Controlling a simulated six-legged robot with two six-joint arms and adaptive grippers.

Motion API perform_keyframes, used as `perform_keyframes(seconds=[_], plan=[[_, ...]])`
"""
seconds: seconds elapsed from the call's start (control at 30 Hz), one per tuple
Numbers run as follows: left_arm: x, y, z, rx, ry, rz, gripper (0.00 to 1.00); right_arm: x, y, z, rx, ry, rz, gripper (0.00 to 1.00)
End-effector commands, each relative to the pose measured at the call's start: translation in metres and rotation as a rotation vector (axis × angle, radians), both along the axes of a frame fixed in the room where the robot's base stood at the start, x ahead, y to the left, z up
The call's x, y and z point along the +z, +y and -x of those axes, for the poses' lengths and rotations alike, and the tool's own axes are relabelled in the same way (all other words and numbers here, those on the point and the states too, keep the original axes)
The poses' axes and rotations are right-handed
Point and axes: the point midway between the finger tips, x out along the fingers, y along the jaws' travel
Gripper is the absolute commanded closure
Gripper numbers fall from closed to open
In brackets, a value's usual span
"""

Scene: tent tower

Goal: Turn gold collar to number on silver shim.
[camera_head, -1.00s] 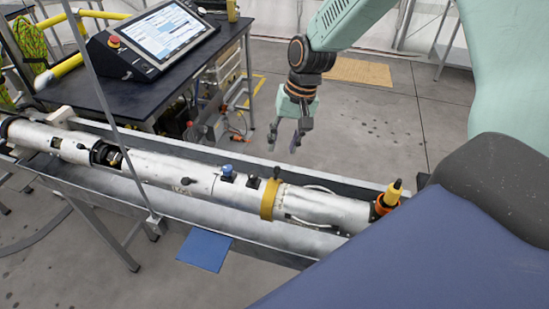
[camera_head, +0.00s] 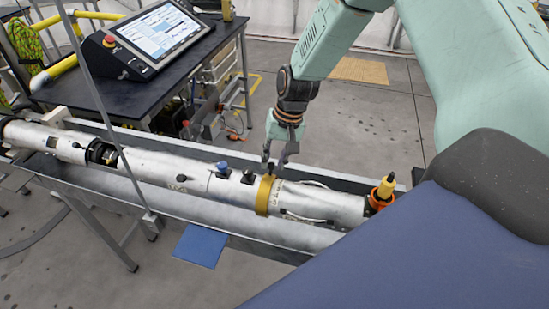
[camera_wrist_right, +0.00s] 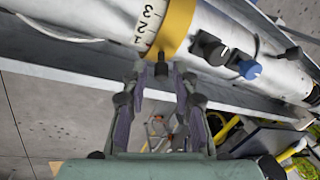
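The gold collar (camera_head: 264,195) rings the long silver tube, and it also shows at the top of the right wrist view (camera_wrist_right: 176,27). A small dark peg (camera_wrist_right: 161,68) sticks out from the collar's edge. Beside the collar, the silver shim (camera_wrist_right: 149,18) carries black numbers; a 2 and a 3 are legible. My right gripper (camera_head: 275,168) hangs just above and behind the collar in the head view. In the wrist view its fingers (camera_wrist_right: 158,88) are apart, with the peg in line with the gap near the tips. Contact cannot be told. My left gripper is out of view.
The tube lies in a metal trough (camera_head: 110,180) on legs. A blue knob (camera_head: 223,167) and a black knob (camera_head: 248,177) stand left of the collar. A yellow-and-orange fitting (camera_head: 383,190) is at the right end. A table with a screen (camera_head: 158,33) stands behind.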

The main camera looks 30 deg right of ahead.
Motion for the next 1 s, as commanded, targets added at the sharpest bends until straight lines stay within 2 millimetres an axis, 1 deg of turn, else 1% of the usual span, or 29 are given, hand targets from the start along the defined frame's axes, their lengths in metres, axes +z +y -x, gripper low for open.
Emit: perform_keyframes(seconds=[0.03,0.2,0.3,0.83,1.0], plan=[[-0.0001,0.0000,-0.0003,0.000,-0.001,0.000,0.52,-0.0002,0.0000,0.0000,0.000,0.000,0.000,0.79],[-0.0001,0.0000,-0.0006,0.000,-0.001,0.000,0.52,-0.0002,0.0000,0.0000,0.000,0.000,0.000,0.93],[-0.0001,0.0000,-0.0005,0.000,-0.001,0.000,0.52,-0.0001,0.0001,0.0001,0.000,0.000,0.000,1.00],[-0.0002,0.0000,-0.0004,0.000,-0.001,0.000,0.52,-0.0005,-0.0001,0.0007,0.000,0.002,0.000,1.00],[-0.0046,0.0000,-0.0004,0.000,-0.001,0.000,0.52,-0.0015,-0.0001,-0.0046,0.000,0.001,0.003,1.00]])
